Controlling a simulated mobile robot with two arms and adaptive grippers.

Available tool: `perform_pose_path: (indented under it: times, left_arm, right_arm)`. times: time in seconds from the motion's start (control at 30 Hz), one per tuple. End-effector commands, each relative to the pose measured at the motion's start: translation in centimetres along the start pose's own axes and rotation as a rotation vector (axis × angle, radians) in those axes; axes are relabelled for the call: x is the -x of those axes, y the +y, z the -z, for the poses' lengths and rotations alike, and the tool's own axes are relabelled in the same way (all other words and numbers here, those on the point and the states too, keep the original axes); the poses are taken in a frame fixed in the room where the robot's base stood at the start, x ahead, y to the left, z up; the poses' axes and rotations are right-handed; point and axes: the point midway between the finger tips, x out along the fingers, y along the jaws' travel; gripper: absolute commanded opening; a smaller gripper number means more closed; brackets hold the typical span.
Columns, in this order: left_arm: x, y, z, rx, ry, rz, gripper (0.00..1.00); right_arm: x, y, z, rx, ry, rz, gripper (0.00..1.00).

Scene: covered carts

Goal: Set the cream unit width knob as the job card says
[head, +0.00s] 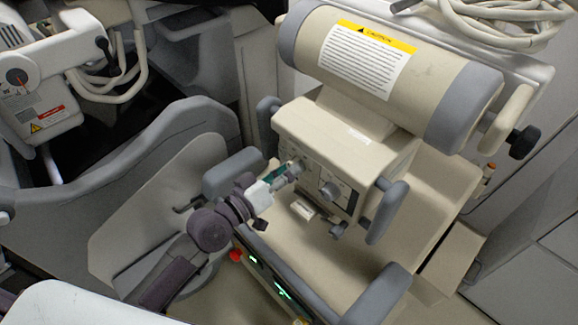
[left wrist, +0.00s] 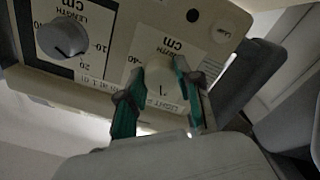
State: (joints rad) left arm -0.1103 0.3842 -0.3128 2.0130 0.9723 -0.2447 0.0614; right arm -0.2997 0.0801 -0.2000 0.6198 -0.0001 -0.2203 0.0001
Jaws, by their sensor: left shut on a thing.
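The cream unit (head: 345,135) has a front panel with a grey knob (head: 330,190), which also shows at the upper left in the left wrist view (left wrist: 62,38). My left gripper (head: 293,168) is at the panel's left side. In the left wrist view its teal fingers (left wrist: 158,72) are on either side of a second, pale knob (left wrist: 158,82), shut on it. The fingers hide part of this knob and its scale. Lettering with "cm" is by both knobs, but I cannot tell for sure which is the width knob. I cannot make out a job card. My right gripper is not in view.
A large cream cylinder with a caution label (head: 367,60) is above the panel. Grey handles (head: 385,210) flank the unit. A small lever (head: 338,230) hangs below the panel. A covered grey chair-like form (head: 150,150) fills the left. A green-lit display (head: 283,292) is low in front.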

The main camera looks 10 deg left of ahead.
Motion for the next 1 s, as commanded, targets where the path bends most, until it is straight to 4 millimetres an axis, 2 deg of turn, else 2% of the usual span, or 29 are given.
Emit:
perform_pose_path:
  times: [0.3,0.7,0.73,0.87,1.0]
  left_arm:
    - [0.00,0.02,0.08,0.093,0.002,0.000,0.00]
    - [0.00,0.00,0.06,0.100,0.002,0.000,0.00]
    - [0.00,0.00,0.06,0.100,0.002,0.000,0.36]
    - [0.00,0.00,0.06,0.099,0.002,0.000,0.57]
    - [0.00,0.01,0.04,0.099,0.001,0.000,0.59]
  right_arm:
    - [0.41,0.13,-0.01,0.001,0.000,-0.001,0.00]
    - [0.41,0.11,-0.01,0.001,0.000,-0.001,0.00]
    - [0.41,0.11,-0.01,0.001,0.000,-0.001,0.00]
    - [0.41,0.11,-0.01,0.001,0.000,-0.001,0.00]
    - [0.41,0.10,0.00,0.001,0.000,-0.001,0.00]
